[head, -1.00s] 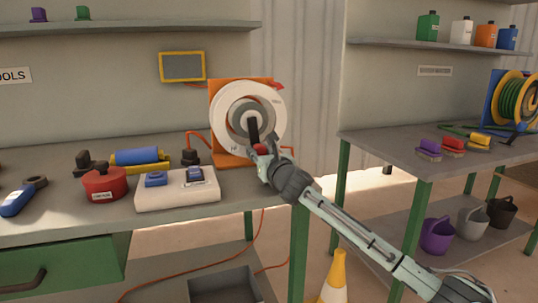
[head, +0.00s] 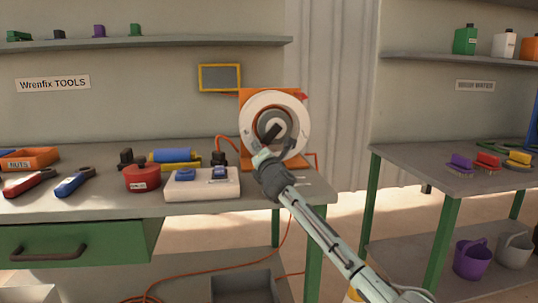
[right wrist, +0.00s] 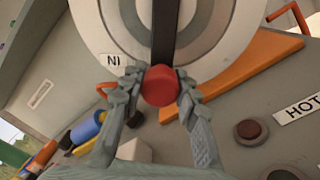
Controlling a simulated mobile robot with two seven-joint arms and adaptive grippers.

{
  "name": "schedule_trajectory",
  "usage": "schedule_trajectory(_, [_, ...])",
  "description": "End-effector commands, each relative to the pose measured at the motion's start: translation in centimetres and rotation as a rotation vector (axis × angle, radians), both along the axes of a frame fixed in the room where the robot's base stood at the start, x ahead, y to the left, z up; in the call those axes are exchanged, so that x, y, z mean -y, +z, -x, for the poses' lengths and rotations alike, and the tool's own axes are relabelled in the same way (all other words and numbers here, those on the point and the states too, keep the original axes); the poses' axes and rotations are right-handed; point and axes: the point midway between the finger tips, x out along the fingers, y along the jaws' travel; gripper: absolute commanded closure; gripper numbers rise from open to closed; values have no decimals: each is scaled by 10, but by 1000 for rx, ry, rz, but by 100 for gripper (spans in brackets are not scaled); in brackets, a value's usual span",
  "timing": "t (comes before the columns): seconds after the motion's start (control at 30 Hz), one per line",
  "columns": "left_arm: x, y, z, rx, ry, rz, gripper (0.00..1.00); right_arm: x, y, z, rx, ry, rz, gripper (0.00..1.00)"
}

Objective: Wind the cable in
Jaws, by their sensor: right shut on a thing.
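The cable reel (head: 300,127) is a white disc with a grey hub on an orange stand, near the right end of the left bench. A dark crank arm (head: 270,133) runs from its hub down and left. My right gripper (right wrist: 160,88) is shut around the red knob (right wrist: 161,86) at the crank's end; in the head view the fingers hide this knob. The orange cable (head: 284,236) hangs past the bench's front edge and runs along the floor to the lower left. My left gripper is out of view.
Left of the reel stand a white switch box (head: 203,190), a red round container (head: 142,179) and a blue-and-yellow cylinder (head: 176,156). A yellow-framed panel (head: 220,77) is on the wall. A second bench (head: 450,172) stands right, across a gap.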

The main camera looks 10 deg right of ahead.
Motion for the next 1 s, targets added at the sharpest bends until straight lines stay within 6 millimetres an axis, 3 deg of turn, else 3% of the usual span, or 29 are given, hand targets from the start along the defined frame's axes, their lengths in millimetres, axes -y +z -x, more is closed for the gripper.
schedule_trajectory(0.4, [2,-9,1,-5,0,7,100,-10,13,0,-11,0,-245,100])
schedule_trajectory(1.0, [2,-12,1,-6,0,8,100,-12,16,0,-12,-1,-302,100])
